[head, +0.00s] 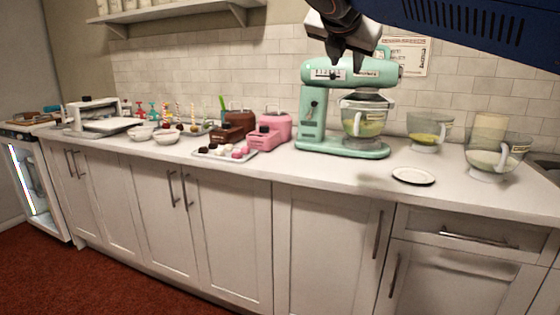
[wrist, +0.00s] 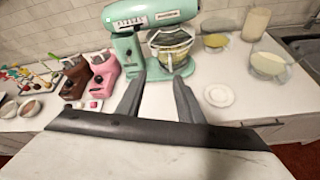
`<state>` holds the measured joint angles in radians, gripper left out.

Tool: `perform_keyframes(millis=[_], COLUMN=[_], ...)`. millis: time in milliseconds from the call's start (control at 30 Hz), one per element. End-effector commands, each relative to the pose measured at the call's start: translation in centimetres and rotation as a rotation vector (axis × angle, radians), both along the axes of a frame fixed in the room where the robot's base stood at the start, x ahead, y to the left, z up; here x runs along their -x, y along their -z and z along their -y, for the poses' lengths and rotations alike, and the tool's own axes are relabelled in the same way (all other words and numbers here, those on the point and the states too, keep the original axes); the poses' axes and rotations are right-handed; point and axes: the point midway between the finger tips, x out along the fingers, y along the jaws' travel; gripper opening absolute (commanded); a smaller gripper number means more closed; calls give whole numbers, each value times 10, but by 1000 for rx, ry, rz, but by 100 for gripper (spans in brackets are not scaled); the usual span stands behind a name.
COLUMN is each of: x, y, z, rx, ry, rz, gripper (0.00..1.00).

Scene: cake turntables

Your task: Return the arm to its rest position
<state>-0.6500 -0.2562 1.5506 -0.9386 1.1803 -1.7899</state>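My gripper (head: 348,66) hangs from the top of the head view, in front of the upper part of a mint-green stand mixer (head: 312,110). In the wrist view my gripper (wrist: 160,82) shows two dark fingers spread apart, with nothing between them. The mixer (wrist: 125,45) stands beyond the fingertips on the counter. A glass bowl (head: 362,122) with yellowish contents sits under the mixer head. My gripper appears apart from the mixer.
The white counter (head: 340,168) holds a pink machine (head: 273,130), a brown machine (head: 235,122), a tray of small sweets (head: 222,153), a white plate (head: 413,176) and glass bowls (head: 490,162) at the right. A wall shelf (head: 185,12) is at upper left.

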Motion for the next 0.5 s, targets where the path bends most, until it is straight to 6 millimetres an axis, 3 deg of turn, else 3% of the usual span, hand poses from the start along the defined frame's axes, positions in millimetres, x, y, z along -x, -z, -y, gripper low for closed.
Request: perform_keyframes(millis=[267, 367, 500], x=[17, 28, 51], y=[50, 76, 125], z=[34, 49, 76], rx=[-209, -316, -516], ry=[115, 180, 319], rz=[-28, -40, -58], gripper=[34, 34, 34])
